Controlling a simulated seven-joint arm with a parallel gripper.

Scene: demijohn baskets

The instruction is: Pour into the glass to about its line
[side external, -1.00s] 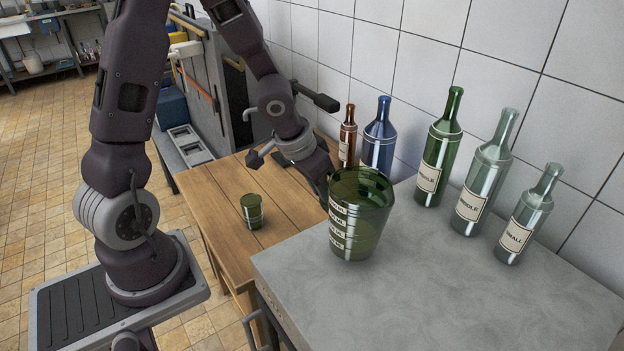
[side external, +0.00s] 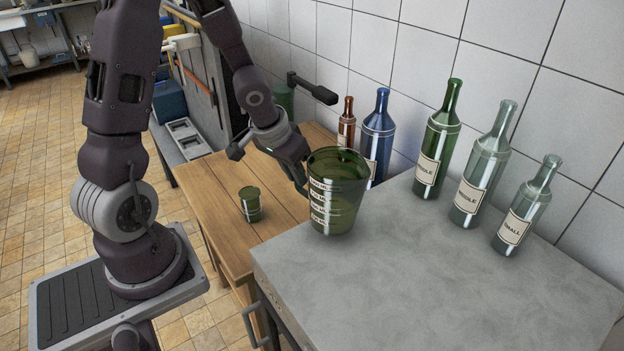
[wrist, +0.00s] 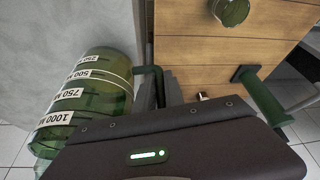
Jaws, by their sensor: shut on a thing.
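A large green see-through measuring jug (side external: 345,193) with white volume labels stands near-upright over the left edge of the grey counter. My gripper (side external: 304,190) is at its left side and shut on it; the fingertips are partly hidden. I cannot tell whether its base clears the counter. The wrist view shows the jug (wrist: 95,92) at left, with labels from 250 to 1000 ML. A small green glass (side external: 251,207) stands upright on the wooden table, left of the jug and apart from it. Its top shows in the wrist view (wrist: 231,11). Its line and any liquid level are not clear.
The grey counter (side external: 390,270) is bare in front. Behind stand a brown bottle (side external: 346,130), a blue bottle (side external: 378,135), a green bottle (side external: 437,145) and two pale bottles (side external: 483,175), (side external: 525,210), near the tiled wall. The wooden table (side external: 215,185) is clear around the glass.

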